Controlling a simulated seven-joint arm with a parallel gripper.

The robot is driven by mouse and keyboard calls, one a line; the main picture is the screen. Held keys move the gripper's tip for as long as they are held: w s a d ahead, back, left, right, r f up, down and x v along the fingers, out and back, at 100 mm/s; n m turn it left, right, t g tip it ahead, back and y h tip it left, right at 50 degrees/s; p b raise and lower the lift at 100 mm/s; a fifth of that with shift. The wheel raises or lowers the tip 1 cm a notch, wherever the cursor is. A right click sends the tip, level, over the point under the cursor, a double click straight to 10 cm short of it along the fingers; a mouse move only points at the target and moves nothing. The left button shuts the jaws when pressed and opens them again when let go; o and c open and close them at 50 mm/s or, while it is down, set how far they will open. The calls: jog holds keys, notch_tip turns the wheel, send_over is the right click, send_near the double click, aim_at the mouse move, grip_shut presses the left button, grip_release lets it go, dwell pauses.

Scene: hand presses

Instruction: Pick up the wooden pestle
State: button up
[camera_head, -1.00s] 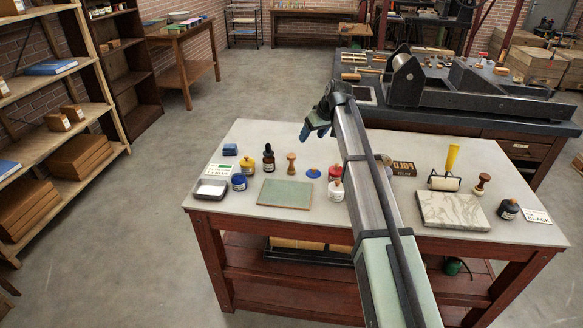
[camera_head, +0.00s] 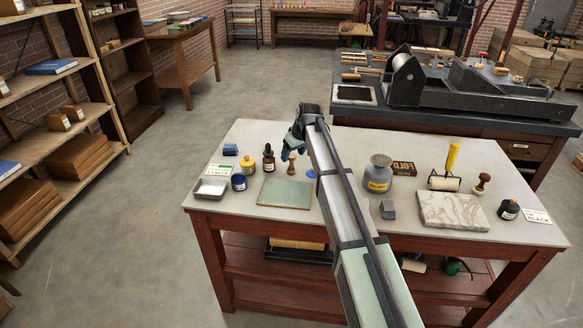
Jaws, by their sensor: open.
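The wooden pestle (camera_head: 291,170) stands upright on the pale tabletop, behind the green-grey slab and right of the dark dropper bottle. Its upper part is hidden by my gripper. My gripper (camera_head: 290,152) is open and points down over the pestle's top. I cannot tell from this view whether the fingers are around the pestle or above and in front of it.
A dropper bottle (camera_head: 268,158) stands close left of the pestle, with yellow (camera_head: 248,165) and blue (camera_head: 239,182) jars beyond. The green-grey slab (camera_head: 285,194) lies in front. A grey jar (camera_head: 378,172) and marble slab (camera_head: 452,211) are to the right.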

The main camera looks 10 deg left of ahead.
jog(key=shift+x, duration=2.7)
jog(key=shift+c, duration=0.2)
jog(key=c, duration=1.1)
jog(key=shift+r, duration=0.1)
notch_tip(320, 180, up, 9)
jog(key=shift+f, duration=0.1)
jog(key=shift+s+a+r, duration=0.1)
jog(key=shift+a+r, duration=0.1)
jog(key=shift+r, duration=0.15)
jog(key=shift+g+y, duration=0.4)
jog(key=shift+g, duration=0.2)
jog(key=shift+s+a+r, duration=0.2)
jog(key=shift+s+a, duration=1.5)
jog(key=shift+a, duration=1.05)
jog(key=shift+s+a+r, duration=0.25)
jog(key=shift+s+a, duration=1.45)
jog(key=shift+a, duration=1.1)
jog(key=shift+s+a+r, duration=0.2)
jog(key=shift+s+a, duration=1.55)
jog(key=shift+a, duration=1)
